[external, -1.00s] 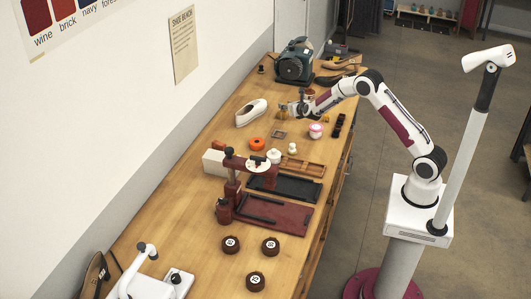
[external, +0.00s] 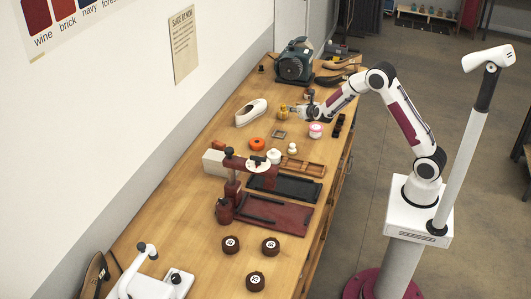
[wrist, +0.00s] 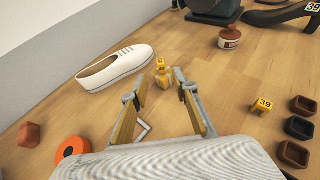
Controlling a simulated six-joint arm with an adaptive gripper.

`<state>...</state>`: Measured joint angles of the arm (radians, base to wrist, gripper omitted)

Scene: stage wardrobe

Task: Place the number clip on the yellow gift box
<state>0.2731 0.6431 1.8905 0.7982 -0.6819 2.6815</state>
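A small yellow-amber object (wrist: 166,82), probably the gift box, stands on the bench ahead of my fingers in the wrist view. It also shows in the external view (external: 283,113). A smaller yellow piece (wrist: 161,63) shows at its far upper end; it resembles a number clip, but its number and exact contact are unclear. In the external view my gripper (external: 294,110) is just right of the yellow object.
A white shoe (wrist: 115,67) lies left of the yellow object. A labelled tin (wrist: 230,37) stands beyond it, and dark small trays (wrist: 300,128) lie at right. An orange ring (wrist: 70,149) and a square frame (external: 279,134) are nearby.

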